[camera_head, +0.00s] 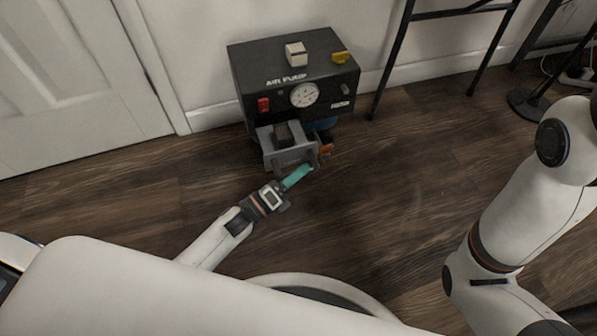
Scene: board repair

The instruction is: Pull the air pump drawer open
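The air pump (250,80) is a dark box with a round white gauge on its front, standing on the floor against the wall. Its grey drawer (271,153) sticks out from the lower front, with a dark block (284,134) in it. My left gripper (302,174) reaches in from below left. Its teal fingers are at the drawer's front, close to the handle. Whether they are shut on the handle is too small to tell. My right arm is on the right, and its gripper is out of view.
A white switch-like block (296,54) and a yellow piece (341,57) are on top of the pump. A red switch (263,105) is on its front. A black-legged stand (392,60) is to the right, and a door (75,80) to the left. The wooden floor (385,165) in front is clear.

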